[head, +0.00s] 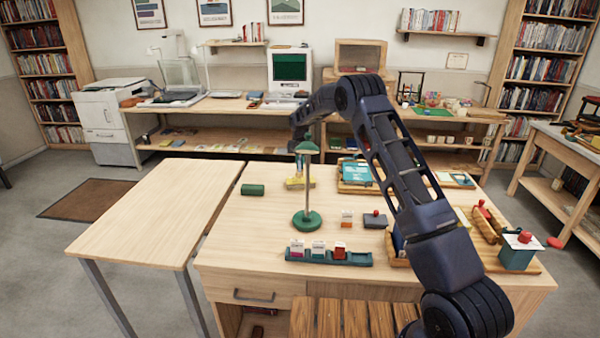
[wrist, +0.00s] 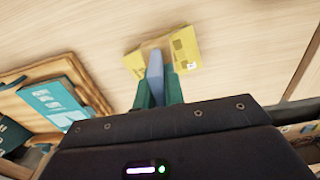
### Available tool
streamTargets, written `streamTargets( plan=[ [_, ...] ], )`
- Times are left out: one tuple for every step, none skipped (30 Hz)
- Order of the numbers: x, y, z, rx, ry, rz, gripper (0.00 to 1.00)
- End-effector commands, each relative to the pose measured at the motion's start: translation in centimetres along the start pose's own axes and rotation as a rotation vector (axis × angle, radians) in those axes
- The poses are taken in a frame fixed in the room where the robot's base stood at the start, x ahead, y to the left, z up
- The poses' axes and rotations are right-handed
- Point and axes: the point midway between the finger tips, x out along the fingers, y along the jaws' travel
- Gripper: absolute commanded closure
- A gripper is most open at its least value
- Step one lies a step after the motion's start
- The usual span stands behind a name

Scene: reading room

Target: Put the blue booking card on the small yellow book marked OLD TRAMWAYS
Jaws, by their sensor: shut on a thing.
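The small yellow book (wrist: 186,48) lies flat on the wooden desk just beyond my fingertips in the wrist view. It also shows in the head view (head: 294,184), partly behind the green lamp. My gripper (wrist: 160,88) has green fingers shut on the blue booking card (wrist: 155,72). The card stands nearly edge-on between the fingers and overlaps the book's near part in the picture. I cannot tell whether the card touches the book. In the head view the lamp largely hides my gripper and the card. The lettering on the book is too small to read.
The green lamp (head: 307,220) stands on the desk in front of the book. A wooden tray with a teal book (wrist: 55,103) lies to the left in the wrist view. A green cylinder (head: 253,190) and a rack of stamps (head: 328,257) are nearby. The left tabletop (head: 150,210) is clear.

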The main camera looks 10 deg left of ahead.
Motion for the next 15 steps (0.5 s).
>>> streamTargets(
  plan=[
    [0.2, 0.0, 0.0, 0.0, 0.0, 0.0, 1.0],
    [0.3, 0.0, 0.0, 0.0, 0.001, 0.0, 1.0],
    [0.6, 0.0, 0.0, 0.0, 0.001, 0.0, 1.0],
    [0.9, 0.0, 0.0, 0.0, 0.001, 0.0, 1.0],
    [1.2, 0.0, 0.0, 0.0, 0.0, 0.0, 1.0],
    [1.8, 0.0, 0.0, 0.0, 0.0, 0.0, 1.0],
    [2.2, 0.0, 0.0, 0.0, -0.001, 0.0, 1.0],
    [2.7, 0.0, 0.0, 0.0, -0.001, 0.0, 1.0],
    [3.3, 0.0, 0.0, 0.0, -0.001, 0.0, 1.0],
    [3.6, 0.0, 0.0, 0.0, 0.0, 0.0, 1.0],
    [3.9, 0.0, 0.0, 0.0, 0.0, 0.0, 1.0],
    [4.1, 0.0, 0.0, 0.0, 0.001, 0.0, 1.0],
    [4.2, 0.0, 0.0, 0.0, 0.001, -0.001, 1.0],
    [4.2, 0.0, 0.0, 0.0, 0.001, -0.001, 1.0],
    [4.2, 0.0, 0.0, 0.0, 0.002, -0.001, 1.0]
  ],
)
